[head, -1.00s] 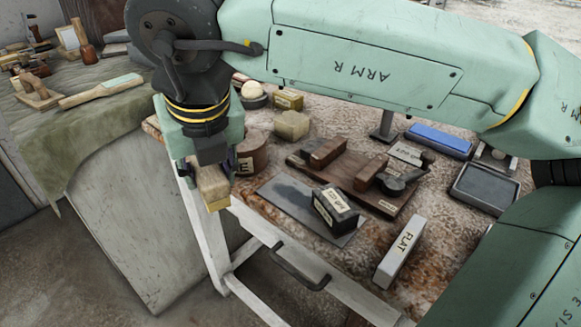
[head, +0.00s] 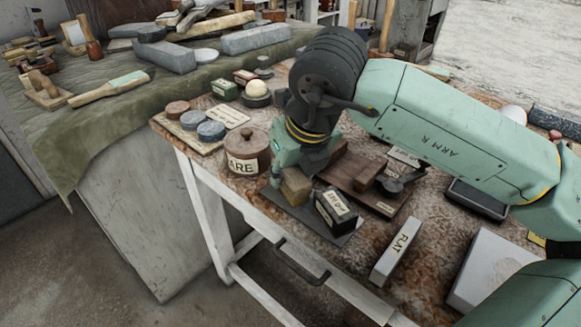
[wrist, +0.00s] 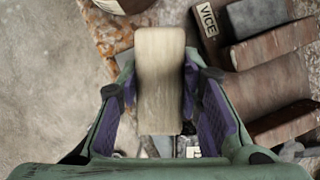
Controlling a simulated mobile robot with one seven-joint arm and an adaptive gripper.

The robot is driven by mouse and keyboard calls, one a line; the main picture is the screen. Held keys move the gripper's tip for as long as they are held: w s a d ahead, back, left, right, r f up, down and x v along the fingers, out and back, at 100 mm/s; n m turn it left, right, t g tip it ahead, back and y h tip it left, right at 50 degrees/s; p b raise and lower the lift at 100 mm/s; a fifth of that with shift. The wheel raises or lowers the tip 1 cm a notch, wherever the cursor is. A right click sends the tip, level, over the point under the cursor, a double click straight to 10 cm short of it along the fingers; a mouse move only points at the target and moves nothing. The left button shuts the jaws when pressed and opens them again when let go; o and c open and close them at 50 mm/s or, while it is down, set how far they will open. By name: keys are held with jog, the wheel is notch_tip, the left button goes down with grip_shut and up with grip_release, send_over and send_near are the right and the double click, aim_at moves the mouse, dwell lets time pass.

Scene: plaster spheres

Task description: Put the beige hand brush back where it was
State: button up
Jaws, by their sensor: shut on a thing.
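The beige hand brush (head: 296,186) is in my gripper (head: 290,172), over the dark flat sheet (head: 278,207) near the front edge of the stone-topped table. In the wrist view the brush (wrist: 160,75) shows as a long pale block between the two purple-lined fingers (wrist: 163,112). My gripper is shut on it. The head view does not clearly show whether the brush's underside touches the sheet. Its underside is hidden in the wrist view.
A black labelled box (head: 335,210) stands close right of the brush. A round brown tub (head: 248,150) is to its left. A wooden board with brown blocks (head: 364,176) lies behind right. A white block marked FLAT (head: 391,258) lies at the front right.

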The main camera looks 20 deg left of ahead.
jog(key=shift+f+b, duration=0.2)
jog(key=shift+b, duration=0.15)
jog(key=o, duration=1)
jog(key=shift+o, duration=0.2)
jog(key=shift+r, duration=0.15)
jog(key=shift+r+p, duration=0.25)
jog(key=shift+p, duration=0.25)
jog(key=b+v, duration=0.1)
jog(key=v, duration=1)
jog(key=shift+d+r, duration=0.2)
jog(key=shift+r, duration=0.1)
jog(key=shift+s, duration=0.15)
